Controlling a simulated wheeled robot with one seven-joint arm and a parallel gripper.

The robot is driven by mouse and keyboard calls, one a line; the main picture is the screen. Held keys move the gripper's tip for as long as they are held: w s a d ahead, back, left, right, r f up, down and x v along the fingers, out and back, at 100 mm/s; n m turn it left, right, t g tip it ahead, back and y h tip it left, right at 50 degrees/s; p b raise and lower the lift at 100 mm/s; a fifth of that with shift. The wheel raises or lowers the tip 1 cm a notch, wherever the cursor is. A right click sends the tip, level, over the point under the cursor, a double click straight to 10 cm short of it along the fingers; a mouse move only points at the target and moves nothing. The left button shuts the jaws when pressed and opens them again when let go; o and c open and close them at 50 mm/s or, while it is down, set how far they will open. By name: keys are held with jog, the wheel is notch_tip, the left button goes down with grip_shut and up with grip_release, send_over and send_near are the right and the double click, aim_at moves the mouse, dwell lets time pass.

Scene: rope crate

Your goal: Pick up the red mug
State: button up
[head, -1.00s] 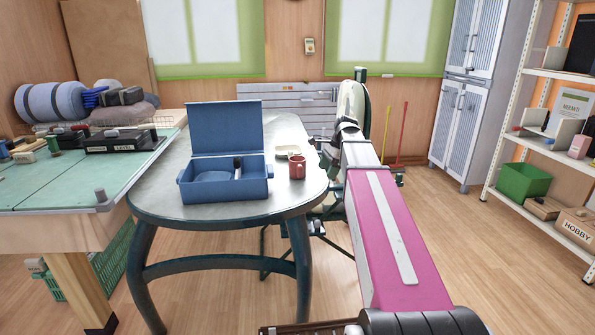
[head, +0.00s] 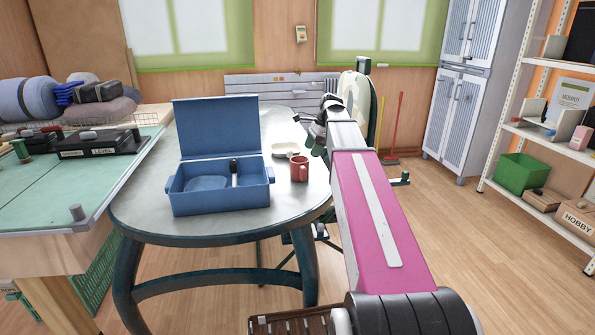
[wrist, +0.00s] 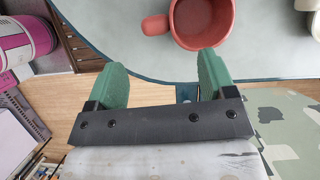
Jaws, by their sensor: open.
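The red mug (head: 299,168) stands upright on the oval grey table (head: 262,222), near its right edge and just right of the blue box. In the wrist view the mug (wrist: 203,22) shows from above at the top, with its handle pointing left. My gripper (head: 314,142) is at the table's right side, a little behind and right of the mug in the head view. In the wrist view its green fingers (wrist: 163,80) are apart with nothing between them. The mug lies beyond the fingertips, near the right finger, and does not appear to be held.
An open blue box (head: 220,196) with its lid up stands left of the mug, with a dark-topped item inside. A small pale dish (head: 286,150) lies behind the mug. A green-topped workbench (head: 60,190) adjoins at the left.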

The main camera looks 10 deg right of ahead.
aim_at(305, 166)
jog(key=x, duration=1)
jog(key=shift+s, duration=0.15)
jog(key=c, duration=1.2)
